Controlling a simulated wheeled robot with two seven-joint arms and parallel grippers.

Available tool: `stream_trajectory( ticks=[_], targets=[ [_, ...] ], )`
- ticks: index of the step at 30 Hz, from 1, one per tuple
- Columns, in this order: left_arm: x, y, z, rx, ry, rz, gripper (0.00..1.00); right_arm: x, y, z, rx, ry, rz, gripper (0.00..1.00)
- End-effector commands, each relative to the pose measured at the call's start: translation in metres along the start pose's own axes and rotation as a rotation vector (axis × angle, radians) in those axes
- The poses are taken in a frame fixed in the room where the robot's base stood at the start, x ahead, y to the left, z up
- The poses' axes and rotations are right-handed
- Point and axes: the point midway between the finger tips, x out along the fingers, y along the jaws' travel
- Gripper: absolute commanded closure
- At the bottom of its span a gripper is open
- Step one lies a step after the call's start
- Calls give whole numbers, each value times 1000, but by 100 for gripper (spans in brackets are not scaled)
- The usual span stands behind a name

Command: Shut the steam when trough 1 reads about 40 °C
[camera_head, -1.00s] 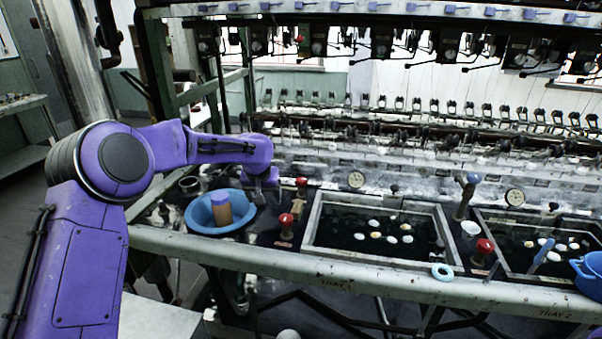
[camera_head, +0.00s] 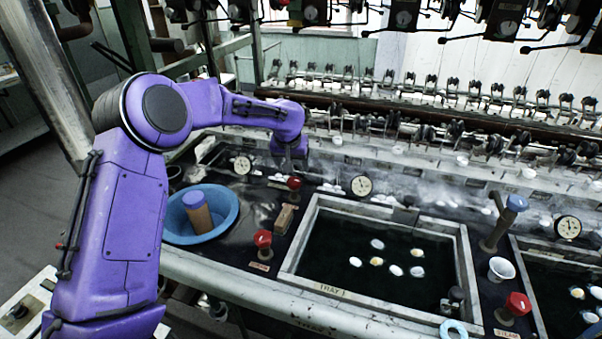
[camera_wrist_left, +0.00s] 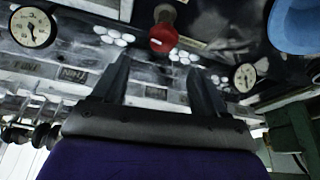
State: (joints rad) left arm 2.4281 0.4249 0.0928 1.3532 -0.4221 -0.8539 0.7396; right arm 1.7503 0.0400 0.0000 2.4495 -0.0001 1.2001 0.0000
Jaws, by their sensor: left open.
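Trough 1 (camera_head: 372,307), a pale-framed basin marked TRAY 1, holds dark water with several whitish cocoons. A round white dial gauge (camera_head: 361,186) stands behind it; its reading is too small to tell. A red-knobbed valve (camera_head: 294,184) stands left of that gauge, and another red knob (camera_head: 263,239) is by the trough's front left corner. My left gripper (camera_head: 291,165) is just behind the rear red knob, apart from it. In the left wrist view the fingers (camera_wrist_left: 160,75) are spread and empty, with the rear red knob (camera_wrist_left: 163,38) beyond them. My right gripper is out of view.
A blue bowl (camera_head: 222,204) with a brown, blue-topped cylinder (camera_head: 197,211) sits at left. Another gauge (camera_head: 242,165) is behind it. At right are a blue-topped tap (camera_head: 515,204), a white cup (camera_head: 501,269) and a red knob (camera_head: 517,303). Reeling machinery overhangs the back.

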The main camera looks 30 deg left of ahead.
Motion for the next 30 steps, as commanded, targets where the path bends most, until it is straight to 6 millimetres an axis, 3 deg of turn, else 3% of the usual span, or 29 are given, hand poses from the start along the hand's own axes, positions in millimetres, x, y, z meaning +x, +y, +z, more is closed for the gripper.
stream_trajectory(
  ticks=[6,11,15,22,23,27,28,30],
  targets=[
    [52,2,-1,1,-7,-1,27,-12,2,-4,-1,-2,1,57],
    [82,3,-2,3,-7,-2,27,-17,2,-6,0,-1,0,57],
    [93,3,-2,2,-4,-1,27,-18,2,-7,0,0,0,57],
    [95,4,-2,4,-4,0,27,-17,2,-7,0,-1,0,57],
    [95,4,-2,4,-4,0,31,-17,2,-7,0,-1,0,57],
    [95,4,-2,4,-4,0,76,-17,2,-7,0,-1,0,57],
    [95,4,-2,4,-4,0,83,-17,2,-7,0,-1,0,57],
    [95,4,-2,4,-3,0,83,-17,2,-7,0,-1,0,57]
  ],
)
